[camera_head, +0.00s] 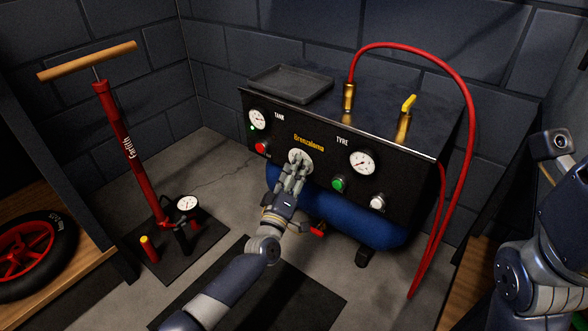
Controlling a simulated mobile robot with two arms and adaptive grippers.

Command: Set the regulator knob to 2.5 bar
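The compressor's black front panel (318,166) faces me, with white lettering for TANK and TYRE. The pale round regulator knob (300,158) sits near its middle, below the yellow brand name. My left gripper (297,164) reaches up to the knob, its fingers in front of it and covering its lower part. Whether the fingers grip the knob or only touch it is too small to tell. The TYRE gauge (362,162) is right of the knob and the TANK gauge (258,119) is left; their readings are too small to read. My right arm is at the right edge, its gripper out of view.
A red button (261,146), a green button (338,184) and a silver knob (377,202) are on the panel. A grey tray (291,84) and a yellow-handled valve (405,118) are on top. A red hose (466,80) loops at right. A red floor pump (128,150) stands left.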

